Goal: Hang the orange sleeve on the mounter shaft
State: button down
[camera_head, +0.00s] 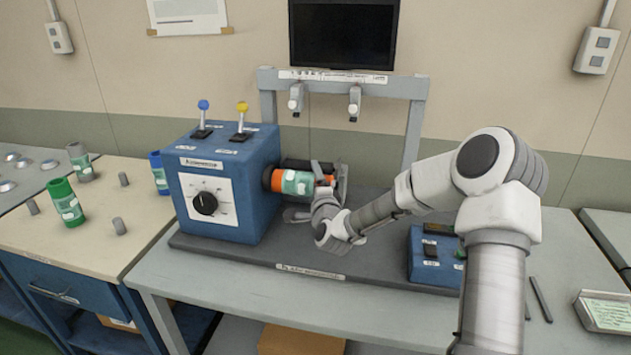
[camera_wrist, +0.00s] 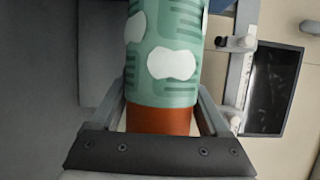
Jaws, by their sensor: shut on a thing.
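The orange sleeve (camera_head: 296,182) with a pale green label lies level against the right side of the blue machine box (camera_head: 226,205) in the head view. My gripper (camera_head: 328,183) is shut on its right end. In the wrist view the sleeve (camera_wrist: 165,62) fills the middle, and the two fingers of my gripper (camera_wrist: 160,115) stand either side of its bare orange end. A dark roller (camera_head: 303,164) shows just behind the sleeve. I cannot pick out the mounter shaft, nor tell whether the sleeve is around it or only in front of it.
A grey frame (camera_head: 419,120) stands behind the machine, below a dark monitor (camera_head: 343,34). A blue control box (camera_head: 434,258) sits to the right on the base plate. The left table (camera_head: 100,238) holds a green sleeve (camera_head: 65,203) and a blue sleeve (camera_head: 158,173).

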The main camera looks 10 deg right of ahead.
grip_release()
jog(key=shift+s+f, duration=0.1)
jog(key=shift+s, duration=0.05)
